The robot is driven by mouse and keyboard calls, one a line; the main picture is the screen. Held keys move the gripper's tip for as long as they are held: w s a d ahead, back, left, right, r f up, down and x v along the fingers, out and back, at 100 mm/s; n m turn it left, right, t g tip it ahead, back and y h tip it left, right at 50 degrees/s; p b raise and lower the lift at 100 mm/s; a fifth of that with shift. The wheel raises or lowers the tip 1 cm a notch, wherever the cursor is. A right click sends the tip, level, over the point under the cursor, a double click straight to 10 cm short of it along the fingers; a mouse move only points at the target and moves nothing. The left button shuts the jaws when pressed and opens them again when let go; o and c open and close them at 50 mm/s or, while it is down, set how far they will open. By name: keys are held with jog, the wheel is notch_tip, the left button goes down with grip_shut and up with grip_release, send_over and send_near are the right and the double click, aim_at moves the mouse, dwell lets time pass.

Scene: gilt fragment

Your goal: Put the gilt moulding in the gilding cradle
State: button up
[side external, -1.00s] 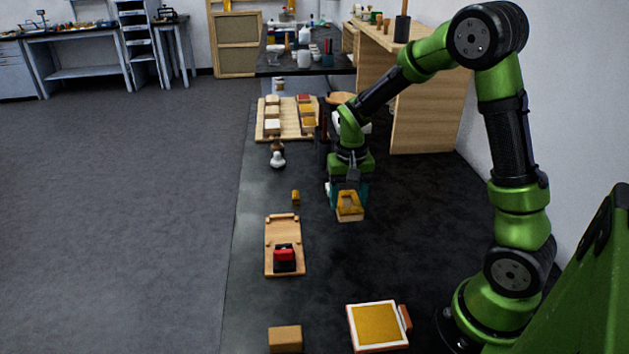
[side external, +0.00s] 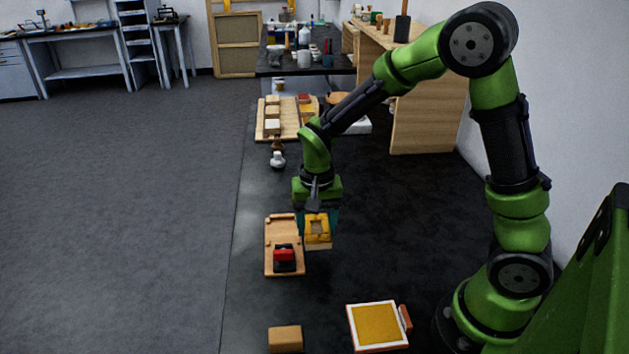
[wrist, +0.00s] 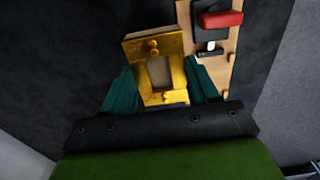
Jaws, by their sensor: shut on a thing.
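My gripper (side external: 318,228), with teal fingers, is shut on the gilt moulding (side external: 317,236), a gold block with a pale recessed middle. It also shows between the fingers in the wrist view (wrist: 175,45). It is held above the dark bench, overlapping the right edge of a wooden board in the side view. This board (side external: 272,250), with a raised bar at its far end and small pegs, looks like the gilding cradle, though I cannot be sure. A black block with a red top (side external: 284,256) sits on its near part. The gripper hides part of the board's right side.
A gold pad in a white-edged red tray (side external: 377,325) lies nearer, right. A tan block (side external: 285,338) lies at the near left. A wooden tray of blocks (side external: 268,134) and a small white-bodied object (side external: 278,160) stand farther back. The dark bench right of the board is clear.

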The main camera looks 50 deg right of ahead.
send_over(283, 232)
jog(key=shift+s+f, duration=0.1)
jog(key=shift+f, duration=2.15)
jog(key=o, duration=1.1)
jog(key=shift+f, duration=0.15)
